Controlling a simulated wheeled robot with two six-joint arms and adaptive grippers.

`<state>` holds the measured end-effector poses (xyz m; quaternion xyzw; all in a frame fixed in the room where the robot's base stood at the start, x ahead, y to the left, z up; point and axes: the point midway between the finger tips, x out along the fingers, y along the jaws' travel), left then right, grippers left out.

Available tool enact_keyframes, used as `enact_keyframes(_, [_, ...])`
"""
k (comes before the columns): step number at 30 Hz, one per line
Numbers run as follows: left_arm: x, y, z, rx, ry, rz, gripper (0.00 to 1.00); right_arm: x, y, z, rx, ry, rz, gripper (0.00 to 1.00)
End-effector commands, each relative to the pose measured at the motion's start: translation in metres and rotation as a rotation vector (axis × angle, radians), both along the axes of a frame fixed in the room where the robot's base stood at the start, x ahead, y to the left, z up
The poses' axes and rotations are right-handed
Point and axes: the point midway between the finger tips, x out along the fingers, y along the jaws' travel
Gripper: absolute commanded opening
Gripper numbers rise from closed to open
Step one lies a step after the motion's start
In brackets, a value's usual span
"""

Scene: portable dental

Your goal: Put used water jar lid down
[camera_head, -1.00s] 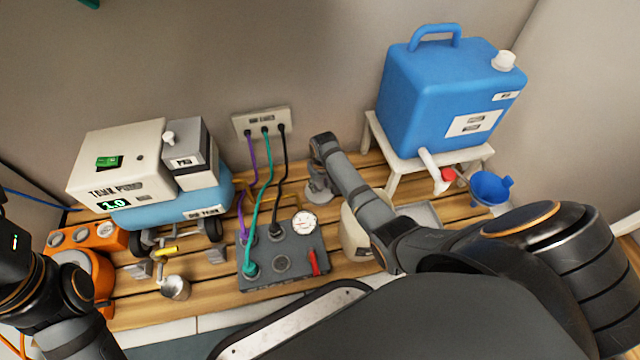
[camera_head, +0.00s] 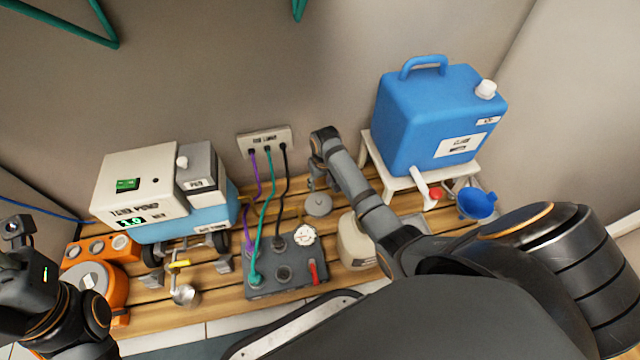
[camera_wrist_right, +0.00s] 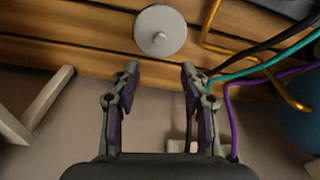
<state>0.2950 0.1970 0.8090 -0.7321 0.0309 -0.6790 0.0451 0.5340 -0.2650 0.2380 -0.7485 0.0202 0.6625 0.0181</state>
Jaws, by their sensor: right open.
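The grey round lid (camera_head: 318,205) with a small knob lies flat on the wooden slatted bench in the head view. It also shows whole in the right wrist view (camera_wrist_right: 160,31), beyond the fingertips. My right gripper (camera_head: 317,181) is open and empty; in the wrist view its two fingers (camera_wrist_right: 160,72) stand apart, with the lid clear of them. A beige jar (camera_head: 353,245), likely the used water jar, stands to the right of the lid, partly hidden by my right arm. My left arm shows at the left edge, but its fingers cannot be seen.
A grey box (camera_head: 262,285) with a gauge, red lever and plugged cables is left of the lid. The tank pump (camera_head: 140,185) stands further left. A blue canister (camera_head: 430,115) sits on a white stand (camera_head: 400,185) at right. A wall outlet (camera_head: 265,140) is behind.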

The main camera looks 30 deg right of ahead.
Motion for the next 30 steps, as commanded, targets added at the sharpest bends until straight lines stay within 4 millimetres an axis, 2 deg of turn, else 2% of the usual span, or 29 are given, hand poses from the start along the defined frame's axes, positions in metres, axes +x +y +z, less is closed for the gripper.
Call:
enact_keyframes(2, [0.0, 0.0, 0.004, -0.001, -0.001, -0.001, 0.37, -0.001, 0.0, 0.006, 0.0, 0.001, 0.0, 0.45])
enact_keyframes(11, [0.0, 0.001, 0.003, -0.002, -0.002, -0.002, 0.37, 0.0, 0.0, 0.006, 0.0, -0.005, 0.0, 0.45])
enact_keyframes(14, [0.0, 0.001, 0.004, -0.002, -0.002, -0.002, 0.37, 0.013, 0.001, 0.011, -0.007, -0.095, 0.006, 0.45])
enact_keyframes(17, [0.0, 0.0, 0.003, -0.002, -0.002, -0.002, 0.37, 0.046, 0.004, 0.036, -0.023, -0.332, 0.021, 0.45])
enact_keyframes(20, [0.0, 0.0, 0.004, -0.002, -0.002, -0.002, 0.37, 0.081, 0.011, 0.09, -0.04, -0.667, 0.044, 0.45])
enact_keyframes(23, [0.0, 0.0, 0.004, -0.002, -0.002, -0.002, 0.37, 0.099, 0.019, 0.164, -0.057, -1.01, 0.066, 0.45])
enact_keyframes(24, [0.0, 0.0, 0.004, -0.002, -0.002, -0.002, 0.37, 0.099, 0.023, 0.198, -0.061, -1.147, 0.074, 0.45])
enact_keyframes(26, [0.0, 0.0, 0.004, -0.002, -0.002, -0.002, 0.37, 0.092, 0.029, 0.251, -0.07, -1.354, 0.087, 0.45])
enact_keyframes(27, [0.0, 0.0, 0.004, -0.002, -0.002, -0.002, 0.37, 0.082, 0.033, 0.286, -0.074, -1.488, 0.094, 0.45])
enact_keyframes(29, [0.0, 0.0, 0.004, -0.002, -0.002, -0.002, 0.37, 0.061, 0.039, 0.337, -0.079, -1.681, 0.104, 0.45])
enact_keyframes(30, [-0.001, 0.0, 0.004, -0.002, -0.002, -0.002, 0.37, 0.043, 0.042, 0.368, -0.083, -1.803, 0.11, 0.45])
